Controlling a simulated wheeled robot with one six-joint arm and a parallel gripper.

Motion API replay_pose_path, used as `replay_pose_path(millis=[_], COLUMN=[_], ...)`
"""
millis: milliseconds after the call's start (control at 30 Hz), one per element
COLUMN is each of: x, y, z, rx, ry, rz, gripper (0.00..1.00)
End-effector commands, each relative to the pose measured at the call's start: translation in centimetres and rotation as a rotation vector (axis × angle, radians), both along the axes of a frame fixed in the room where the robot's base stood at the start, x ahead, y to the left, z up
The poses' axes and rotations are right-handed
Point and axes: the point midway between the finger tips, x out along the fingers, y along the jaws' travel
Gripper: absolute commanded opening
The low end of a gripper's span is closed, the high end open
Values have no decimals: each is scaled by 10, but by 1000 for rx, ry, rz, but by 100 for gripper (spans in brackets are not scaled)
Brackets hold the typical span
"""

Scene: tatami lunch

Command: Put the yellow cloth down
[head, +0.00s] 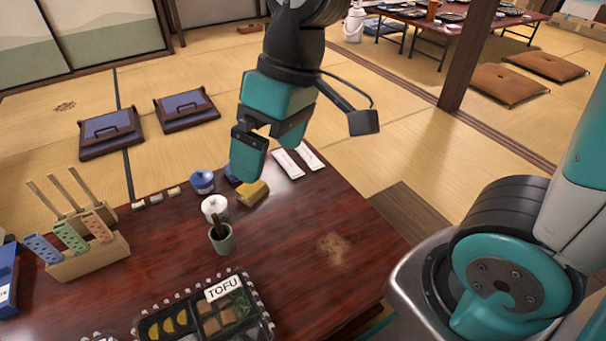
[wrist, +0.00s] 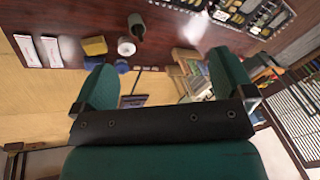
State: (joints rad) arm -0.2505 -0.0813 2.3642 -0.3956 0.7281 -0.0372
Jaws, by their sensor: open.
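The yellow cloth (head: 252,194) is a small folded block lying on the dark red wooden table (head: 300,225), near its far edge. It also shows in the wrist view (wrist: 95,46), at the upper left, beyond the left finger. My gripper (head: 268,146) is open above the far edge of the table, apart from the cloth. In the wrist view my gripper (wrist: 165,75) has its two teal fingers wide apart with nothing held between them.
A cup (head: 221,239) stands nearer. A wooden rack (head: 85,250) is at the left, a tofu box (head: 205,310) in front. The table's right part is bare except for a brown smudge (head: 333,249).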

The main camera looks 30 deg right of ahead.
Motion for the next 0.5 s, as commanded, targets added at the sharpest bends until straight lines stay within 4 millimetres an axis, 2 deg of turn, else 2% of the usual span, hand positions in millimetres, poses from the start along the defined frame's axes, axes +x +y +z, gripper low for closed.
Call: replay_pose_path(millis=[33,100,200,300,500], x=[-24,-49,-71,-79,-80], y=[0,0,-1,-1,-1], z=[4,6,6,6,6], rx=[18,37,53,60,59], ry=[-6,-5,-4,-2,-1], rz=[13,28,41,45,45], gripper=[100,100,100,100,100])
